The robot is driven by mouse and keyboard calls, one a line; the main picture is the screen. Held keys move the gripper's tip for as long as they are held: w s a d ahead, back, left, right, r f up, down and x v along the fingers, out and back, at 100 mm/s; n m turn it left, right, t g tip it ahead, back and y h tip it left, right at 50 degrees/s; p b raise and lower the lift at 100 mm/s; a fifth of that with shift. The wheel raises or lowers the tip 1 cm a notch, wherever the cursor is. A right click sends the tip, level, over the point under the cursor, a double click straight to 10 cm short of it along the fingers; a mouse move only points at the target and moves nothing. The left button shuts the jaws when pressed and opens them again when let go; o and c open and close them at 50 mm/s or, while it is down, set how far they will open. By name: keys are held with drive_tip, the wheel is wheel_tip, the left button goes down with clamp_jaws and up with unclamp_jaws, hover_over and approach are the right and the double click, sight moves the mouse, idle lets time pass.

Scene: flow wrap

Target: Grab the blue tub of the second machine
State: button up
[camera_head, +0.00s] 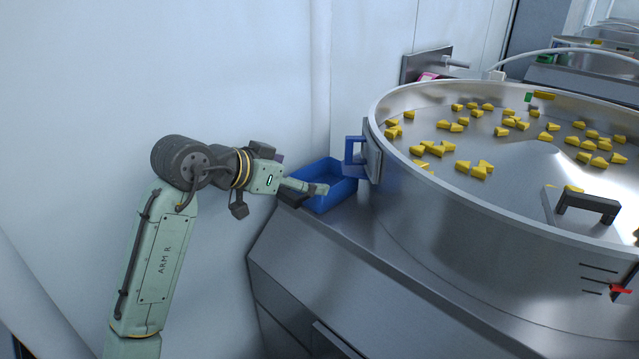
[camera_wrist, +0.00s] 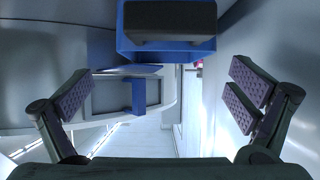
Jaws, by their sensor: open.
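The blue tub (camera_head: 345,187) is an open box on the steel ledge beside the big round bowl, against the white wall. In the wrist view the blue tub (camera_wrist: 126,46) is at the top centre, with a dark block on its near side. My gripper (camera_head: 318,189) reaches over the near-left side of the tub in the head view and hides part of it. In the wrist view my gripper (camera_wrist: 160,78) has its two padded fingers spread wide, with nothing between them. The tub lies beyond the fingertips there. Whether a finger touches it cannot be told.
The steel bowl (camera_head: 470,225) with several yellow pieces fills the right side. A blue bracket (camera_head: 354,156) sticks out from its wall close to the tub. The white wall (camera_head: 290,80) stands close behind. More machines (camera_head: 590,75) show at the far right.

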sight(317, 178)
drive_tip(key=p+x, duration=0.1)
drive_tip(key=x, duration=0.2)
drive_tip(key=p+x, duration=0.1)
drive_tip(key=x, duration=0.2)
drive_tip(key=shift+w+f, duration=0.15)
drive_tip(key=shift+w, duration=0.25)
drive_tip(key=c, duration=1.2)
drive_tip(key=shift+o, duration=0.2)
drive_tip(key=shift+b, duration=0.5)
